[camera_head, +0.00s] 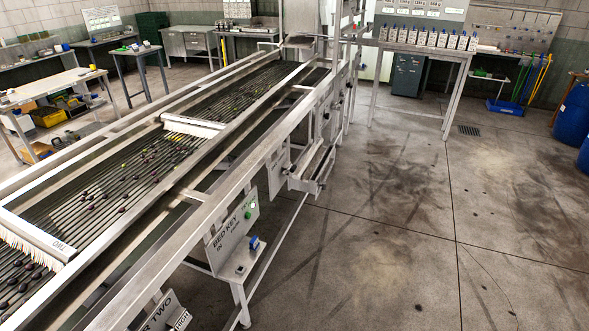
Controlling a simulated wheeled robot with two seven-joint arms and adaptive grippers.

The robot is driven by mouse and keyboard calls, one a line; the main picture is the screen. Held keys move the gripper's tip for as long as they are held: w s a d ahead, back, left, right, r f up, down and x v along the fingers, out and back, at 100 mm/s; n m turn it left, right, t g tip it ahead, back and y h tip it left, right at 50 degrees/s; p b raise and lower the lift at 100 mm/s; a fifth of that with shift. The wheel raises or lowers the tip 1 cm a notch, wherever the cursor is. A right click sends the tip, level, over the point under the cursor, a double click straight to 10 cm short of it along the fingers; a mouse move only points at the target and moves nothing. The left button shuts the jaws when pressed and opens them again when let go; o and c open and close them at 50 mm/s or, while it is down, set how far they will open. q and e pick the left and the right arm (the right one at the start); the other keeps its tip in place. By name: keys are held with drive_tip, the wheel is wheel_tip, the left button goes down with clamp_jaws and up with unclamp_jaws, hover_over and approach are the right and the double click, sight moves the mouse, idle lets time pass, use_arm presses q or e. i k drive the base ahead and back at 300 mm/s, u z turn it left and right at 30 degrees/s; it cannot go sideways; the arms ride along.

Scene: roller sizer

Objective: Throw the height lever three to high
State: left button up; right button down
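The roller sizer (262,147) runs from the lower left to the upper middle, with dark fruit lying on its rollers. A plate (165,314) ending in "R TWO" with a "HIGH" tag is cut off at the bottom edge. A panel (232,232) reading "BED KEY IN" hangs on the near side, with a green button (253,204) and a blue part (254,243) by it. Farther along are metal boxes with small dark knobs (326,115). I cannot make out a label for lever three. Neither of my grippers shows.
Blue drums (573,115) stand at the right edge. Tables (50,84) stand at the left.

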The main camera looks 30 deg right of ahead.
sight(292, 168)
drive_tip(key=k, duration=1.3)
drive_tip(key=z, duration=0.85)
drive_tip(key=i, duration=1.05)
drive_tip(key=z, duration=0.9)
drive_tip(key=i, duration=1.6)
drive_tip(key=u, duration=0.65)
drive_tip(key=i, duration=0.9)
drive_tip(key=u, duration=0.85)
